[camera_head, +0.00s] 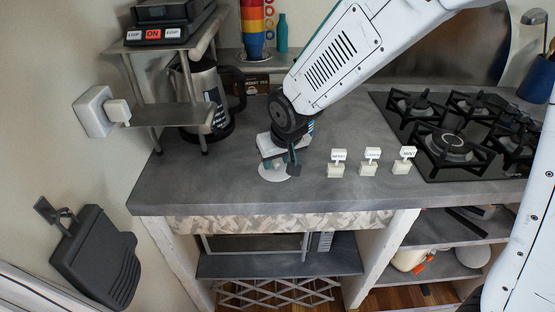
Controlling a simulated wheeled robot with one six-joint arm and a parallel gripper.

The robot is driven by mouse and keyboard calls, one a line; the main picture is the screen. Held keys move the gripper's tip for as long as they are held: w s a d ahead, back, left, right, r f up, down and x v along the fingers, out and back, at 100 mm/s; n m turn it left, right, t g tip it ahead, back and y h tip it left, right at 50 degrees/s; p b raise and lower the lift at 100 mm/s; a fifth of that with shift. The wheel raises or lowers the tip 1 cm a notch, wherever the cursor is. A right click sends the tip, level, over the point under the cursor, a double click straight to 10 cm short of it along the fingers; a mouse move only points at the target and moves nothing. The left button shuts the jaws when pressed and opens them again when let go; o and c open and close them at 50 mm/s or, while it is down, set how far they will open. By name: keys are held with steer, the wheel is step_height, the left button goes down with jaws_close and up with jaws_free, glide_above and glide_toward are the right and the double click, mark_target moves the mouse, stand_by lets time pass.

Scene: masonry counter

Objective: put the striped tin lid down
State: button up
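My gripper (281,165) points down low over the grey counter, left of the middle. A pale round disc (270,176), apparently the tin lid, shows flat just under the fingertips. No stripes can be made out at this size. The dark fingers are at the disc's upper and right part. Whether they grip it, and whether it touches the counter, cannot be told. Three small cream blocks with white label signs stand in a row to the right: the left one (337,169), the middle one (369,168) and the right one (402,167).
A gas hob (447,146) fills the counter's right side. A dark box (257,84) lies behind. The counter's front strip (240,199) is clear.

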steer(key=v, duration=1.2)
steer(key=s+d+r+m+h, duration=0.1)
steer(key=s+d+r, duration=0.15)
steer(key=d, duration=0.35)
steer(key=s+d+r+m, duration=0.1)
steer(key=s+d, duration=0.3)
steer(key=d, duration=0.2)
steer(key=s+d+m+g, duration=0.1)
steer(key=s+d, duration=0.3)
steer(key=s, duration=0.4)
steer(key=s+d+r+m+g, duration=0.1)
steer(key=s+d+g, duration=0.1)
steer(key=s+d, duration=0.3)
steer(key=s, duration=0.3)
steer(key=shift+h, duration=0.3)
steer(key=shift+d, duration=0.2)
